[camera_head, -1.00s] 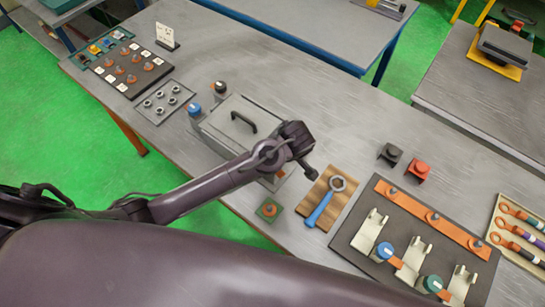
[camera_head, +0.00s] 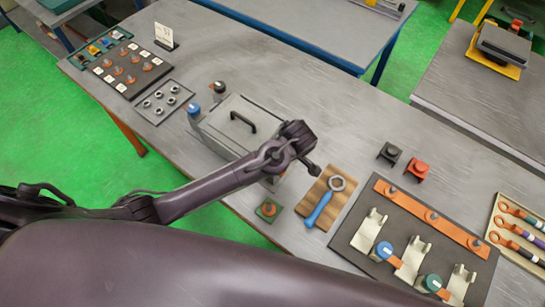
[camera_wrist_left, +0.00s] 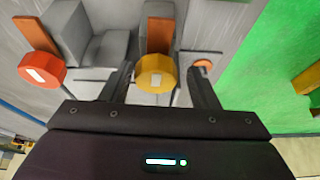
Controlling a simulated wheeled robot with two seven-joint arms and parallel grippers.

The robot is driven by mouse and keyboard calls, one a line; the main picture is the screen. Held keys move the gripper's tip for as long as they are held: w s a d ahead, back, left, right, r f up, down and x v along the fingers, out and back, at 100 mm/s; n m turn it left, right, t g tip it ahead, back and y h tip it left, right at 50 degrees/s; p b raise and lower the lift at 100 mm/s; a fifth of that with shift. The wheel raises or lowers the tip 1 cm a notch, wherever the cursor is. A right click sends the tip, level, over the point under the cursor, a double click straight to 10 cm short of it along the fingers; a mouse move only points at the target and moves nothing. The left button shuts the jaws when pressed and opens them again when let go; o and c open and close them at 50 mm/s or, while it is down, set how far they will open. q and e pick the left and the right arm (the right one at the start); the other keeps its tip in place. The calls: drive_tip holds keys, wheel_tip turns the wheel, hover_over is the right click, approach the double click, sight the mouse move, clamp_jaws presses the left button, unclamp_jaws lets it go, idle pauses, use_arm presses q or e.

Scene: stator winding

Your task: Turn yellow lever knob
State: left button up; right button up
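The yellow lever knob (camera_wrist_left: 155,74) shows in the left wrist view, round with a pale mark on its face and an orange lever behind it. My left gripper (camera_wrist_left: 163,86) is open, with one finger on each side of the knob and a narrow gap on both sides. A red knob (camera_wrist_left: 42,72) with a similar orange lever sits to the left of it, outside the fingers. In the head view my left arm hides the yellow knob, and the fingertips cannot be made out. My right gripper is not in view.
In the head view a grey box with a black handle (camera_head: 243,122) stands behind my left arm. A blue wrench (camera_head: 321,207) on a wooden board and a dark panel with blue and green knobs (camera_head: 345,238) lie to the right. Bare table lies beyond the box.

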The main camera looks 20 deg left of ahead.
use_arm(q)
drive_tip(key=shift+o, duration=0.4)
drive_tip(key=shift+w+r, duration=0.15)
drive_tip(key=shift+r, duration=0.1)
drive_tip(key=shift+d+r, duration=0.2)
drive_tip(key=shift+r, duration=0.1)
drive_tip(key=b+v, duration=0.2)
drive_tip(key=v, duration=0.3)
drive_tip(key=shift+r, duration=0.2)
drive_tip(key=shift+v, duration=0.8)
drive_tip(key=shift+s+f, duration=0.15)
drive_tip(key=shift+s, duration=0.05)
